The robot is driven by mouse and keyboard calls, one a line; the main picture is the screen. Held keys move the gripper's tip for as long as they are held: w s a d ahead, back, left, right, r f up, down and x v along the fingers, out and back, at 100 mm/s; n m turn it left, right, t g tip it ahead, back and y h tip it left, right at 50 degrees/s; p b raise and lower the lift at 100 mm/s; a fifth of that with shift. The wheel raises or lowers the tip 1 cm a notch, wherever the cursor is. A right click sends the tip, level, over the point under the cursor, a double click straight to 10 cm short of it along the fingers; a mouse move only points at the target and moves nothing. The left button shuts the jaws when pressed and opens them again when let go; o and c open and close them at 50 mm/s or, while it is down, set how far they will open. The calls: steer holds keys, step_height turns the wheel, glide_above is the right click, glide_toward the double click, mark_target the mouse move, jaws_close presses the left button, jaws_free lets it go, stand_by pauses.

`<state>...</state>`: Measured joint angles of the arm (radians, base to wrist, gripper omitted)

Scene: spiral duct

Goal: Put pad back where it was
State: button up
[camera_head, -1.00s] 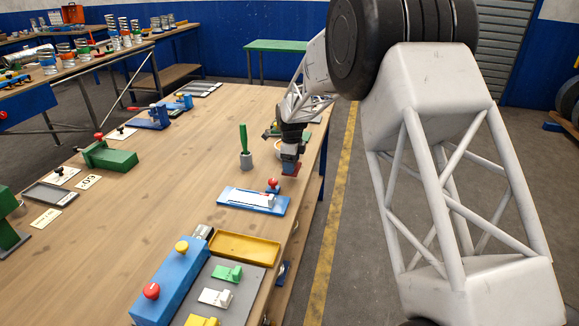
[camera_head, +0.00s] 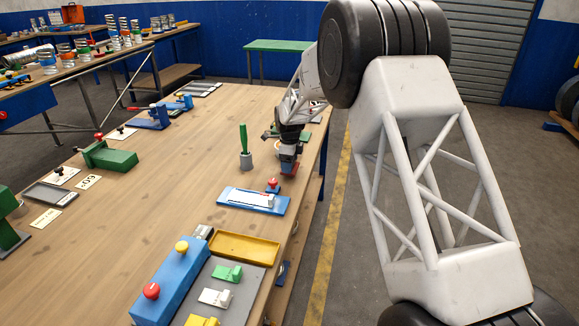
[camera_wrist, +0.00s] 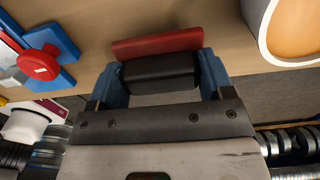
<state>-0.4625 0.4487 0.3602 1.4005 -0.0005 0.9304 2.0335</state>
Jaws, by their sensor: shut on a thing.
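The pad (camera_wrist: 158,44) is a red plate with a black block (camera_wrist: 160,72) as its grip. My gripper (camera_wrist: 162,68) has its two blue fingers closed on the sides of the black block. The pad is low, close to the bench's right edge. I cannot tell whether it touches the bench top.
A blue fixture with a red knob (camera_head: 272,183) stands just in front of the pad. A green-handled tool in a grey holder (camera_head: 246,160) stands to its left. A round cup with an orange inside (camera_wrist: 298,30) is close by. The bench's middle is clear.

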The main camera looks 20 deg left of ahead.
steer(key=shift+f, duration=0.8)
steer(key=shift+f, duration=0.1)
steer(key=o, duration=0.9)
step_height(320, 180, up, 12)
steer(key=shift+r, duration=0.1)
stand_by(0.7)
